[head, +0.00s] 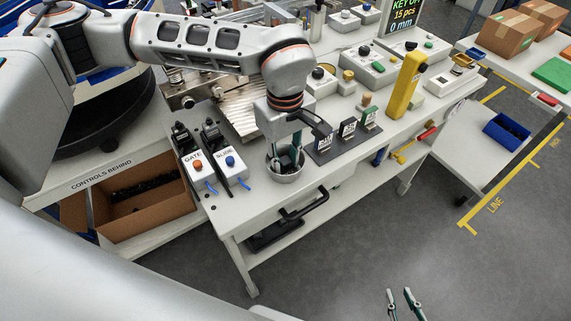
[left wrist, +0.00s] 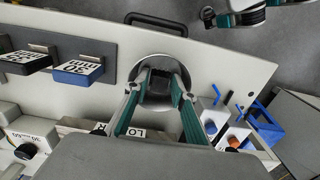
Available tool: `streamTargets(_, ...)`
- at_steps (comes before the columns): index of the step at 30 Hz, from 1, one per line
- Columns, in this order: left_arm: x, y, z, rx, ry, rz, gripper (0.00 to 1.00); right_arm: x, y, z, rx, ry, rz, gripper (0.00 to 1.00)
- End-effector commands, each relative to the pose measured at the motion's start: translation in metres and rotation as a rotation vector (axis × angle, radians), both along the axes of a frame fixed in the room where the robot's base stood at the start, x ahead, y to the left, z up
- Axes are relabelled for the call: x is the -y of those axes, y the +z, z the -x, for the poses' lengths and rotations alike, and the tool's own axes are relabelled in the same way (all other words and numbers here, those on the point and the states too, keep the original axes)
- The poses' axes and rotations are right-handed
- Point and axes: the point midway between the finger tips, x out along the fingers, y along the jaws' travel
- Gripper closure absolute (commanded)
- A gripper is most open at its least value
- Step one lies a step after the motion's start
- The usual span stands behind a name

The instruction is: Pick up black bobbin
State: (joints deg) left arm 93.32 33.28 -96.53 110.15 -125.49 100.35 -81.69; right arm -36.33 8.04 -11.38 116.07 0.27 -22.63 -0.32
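A metal bowl (head: 287,176) stands near the table's front edge; its rim also shows in the left wrist view (left wrist: 142,72). Dark contents sit in it; a black shape (left wrist: 158,86), perhaps the black bobbin, shows between my fingers. I cannot make out its full outline. My left gripper (head: 286,157) points down into the bowl. Its teal fingers (left wrist: 160,92) are apart, one on each side of the black shape; contact is not clear. My right gripper (head: 398,291) is open and empty over the floor, at the head view's bottom edge.
GATE and SLIDE switch boxes (head: 229,164) stand left of the bowl. A dark label rack (head: 330,145) with small parts stands close on the right. A yellow post (head: 404,85) is further right. A black handle (head: 303,205) sticks out at the table's front.

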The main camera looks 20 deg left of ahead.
Motion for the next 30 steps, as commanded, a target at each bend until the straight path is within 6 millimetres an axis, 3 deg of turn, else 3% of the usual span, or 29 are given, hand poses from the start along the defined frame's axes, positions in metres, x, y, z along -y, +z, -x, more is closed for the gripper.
streamTargets(8,0.0,-0.003,0.0,0.001,0.0,0.0,0.75,0.0,0.01,-0.013,0.028,-0.001,0.0,0.76)
streamTargets(10,0.0,-0.003,0.0,0.001,0.0,0.0,0.91,0.001,0.01,-0.012,0.026,-0.001,0.0,0.76)
streamTargets(23,0.0,-0.001,0.0,0.002,0.0,0.0,0.91,0.002,0.003,-0.005,0.008,-0.002,0.002,0.76)
streamTargets(30,0.0,0.022,-0.001,0.006,0.001,0.001,0.91,0.001,0.006,-0.005,0.01,-0.003,0.0,0.76)
